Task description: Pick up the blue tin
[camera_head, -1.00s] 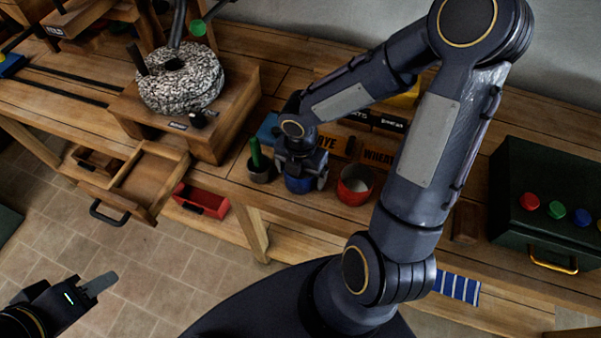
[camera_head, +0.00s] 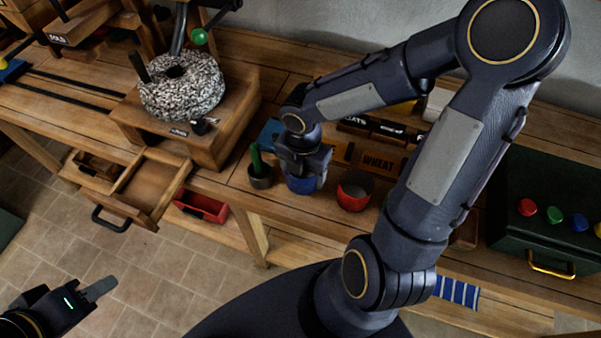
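The blue tin (camera_head: 301,186) stands on the bench between a small dark pot and a red cup. Its upper part is hidden by my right gripper (camera_head: 304,172), which reaches down over it from above. The fingers are at the tin's sides, but I cannot tell whether they press on it or whether the tin is off the wood. My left gripper (camera_head: 98,288) is low at the left, over the floor and away from the bench. Its grey finger shows from the side, so its opening is unclear.
The dark pot (camera_head: 261,178) with a green stick is close left of the tin; the red cup (camera_head: 354,193) is close right. A WHEAT block (camera_head: 380,161) lies behind. A millstone (camera_head: 182,88) stands left, above an open drawer (camera_head: 150,185). A green button box (camera_head: 520,235) is right.

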